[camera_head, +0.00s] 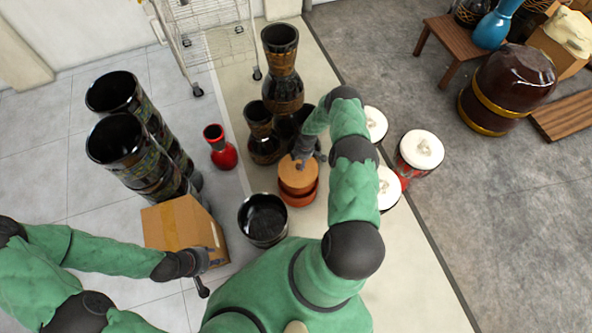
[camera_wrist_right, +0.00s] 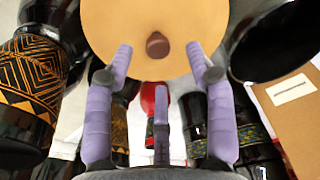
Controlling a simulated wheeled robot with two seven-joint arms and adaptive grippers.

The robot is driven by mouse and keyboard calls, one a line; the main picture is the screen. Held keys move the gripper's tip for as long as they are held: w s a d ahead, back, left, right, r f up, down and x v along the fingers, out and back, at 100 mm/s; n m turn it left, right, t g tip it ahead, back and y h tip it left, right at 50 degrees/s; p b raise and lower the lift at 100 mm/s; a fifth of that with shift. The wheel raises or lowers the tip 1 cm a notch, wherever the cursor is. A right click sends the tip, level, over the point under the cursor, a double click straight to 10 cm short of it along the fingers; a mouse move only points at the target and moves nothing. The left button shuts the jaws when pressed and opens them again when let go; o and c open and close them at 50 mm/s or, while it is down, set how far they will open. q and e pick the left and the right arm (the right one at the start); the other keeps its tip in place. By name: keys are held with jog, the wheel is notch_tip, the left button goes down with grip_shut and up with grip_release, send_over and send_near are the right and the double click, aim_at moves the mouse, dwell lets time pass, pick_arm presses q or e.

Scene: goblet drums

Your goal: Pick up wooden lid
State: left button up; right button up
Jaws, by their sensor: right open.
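The wooden lid (camera_head: 297,178) is a round, tan disc on a reddish-orange round container (camera_head: 298,200) on the floor. In the right wrist view the lid (camera_wrist_right: 155,20) fills the top middle, with a small brown knob (camera_wrist_right: 157,45) facing the camera. My right gripper (camera_head: 305,158) is at the lid's far edge in the head view. In the wrist view its fingers (camera_wrist_right: 160,62) are spread and empty, with the knob between and slightly beyond the tips. My left gripper (camera_head: 202,276) is by the cardboard box, its fingers too unclear to read.
A black bowl-like drum (camera_head: 263,220) stands left of the lid, near the cardboard box (camera_head: 182,228). Dark goblet drums (camera_head: 264,135) stand behind, a red one (camera_head: 221,150) to the left. White-topped drums (camera_head: 421,150) stand right of my right arm.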

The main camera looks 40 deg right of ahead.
aim_at(299, 166)
jog(key=shift+w+a+f+b, duration=0.15)
jog(key=shift+f+b, duration=0.35)
jog(key=shift+f, duration=0.5)
jog(key=shift+w+a+f+b, duration=0.1)
jog(key=shift+f+b, duration=0.45)
jog(key=shift+f, duration=0.4)
jog(key=shift+w+a+f+b, duration=0.15)
jog(key=shift+f+b, duration=0.35)
jog(key=shift+f, duration=0.5)
jog(key=shift+d, duration=0.1)
jog(key=shift+r, duration=0.1)
grip_shut()
